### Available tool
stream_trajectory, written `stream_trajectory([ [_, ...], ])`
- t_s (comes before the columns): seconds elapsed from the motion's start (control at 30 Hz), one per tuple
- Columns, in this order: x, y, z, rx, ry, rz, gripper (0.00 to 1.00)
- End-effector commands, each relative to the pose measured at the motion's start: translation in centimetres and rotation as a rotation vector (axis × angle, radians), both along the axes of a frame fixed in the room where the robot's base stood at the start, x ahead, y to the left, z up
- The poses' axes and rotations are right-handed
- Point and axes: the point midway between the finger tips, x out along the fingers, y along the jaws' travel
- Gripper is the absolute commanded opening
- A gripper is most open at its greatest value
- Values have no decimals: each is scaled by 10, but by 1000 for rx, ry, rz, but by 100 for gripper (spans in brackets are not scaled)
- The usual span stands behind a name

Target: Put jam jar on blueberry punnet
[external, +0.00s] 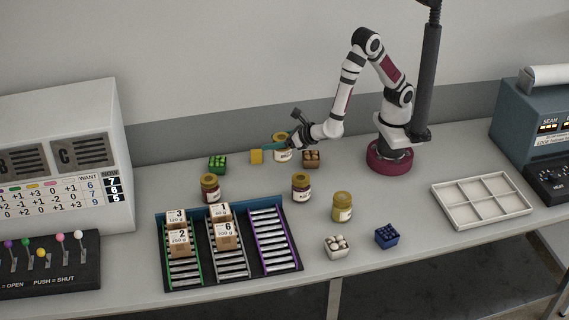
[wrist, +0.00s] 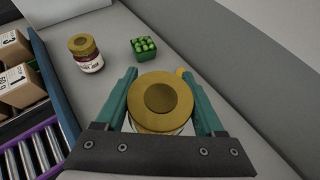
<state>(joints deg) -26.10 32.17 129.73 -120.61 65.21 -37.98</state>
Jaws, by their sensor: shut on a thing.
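My gripper (wrist: 158,76) is shut on a gold-lidded jar (wrist: 162,98), one teal finger on each side. In the external view, the held jar (external: 282,154) is upright near the back of the table, with a pale label. Its contents are mostly hidden, and I cannot tell if it touches the table. The blueberry punnet (external: 387,235), a small blue box of dark blue berries, stands at the front right, well away from my gripper. Two dark red jars with gold lids stand apart, one at left (external: 210,188) and one in the middle (external: 300,188).
A yellow jar (external: 342,207) and a white punnet (external: 337,247) stand near the blueberry punnet. Green (external: 218,164) and brown (external: 311,159) punnets and a yellow block (external: 256,156) are at the back. A roller rack (external: 281,262) with boxes is front left; an empty divided tray (external: 482,200) is right.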

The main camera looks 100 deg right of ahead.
Motion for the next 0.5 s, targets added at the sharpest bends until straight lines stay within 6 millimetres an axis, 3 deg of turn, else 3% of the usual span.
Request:
stream_trajectory([
  [0.17, -8, 83, 5, 1, -2, 200, 0],
  [0.27, -24, 140, 8, 2, -2, 340, 0],
  [0.37, -52, 202, 12, 1, -2, 505, 0],
  [0.5, -111, 284, 18, 2, -3, 749, 0],
])
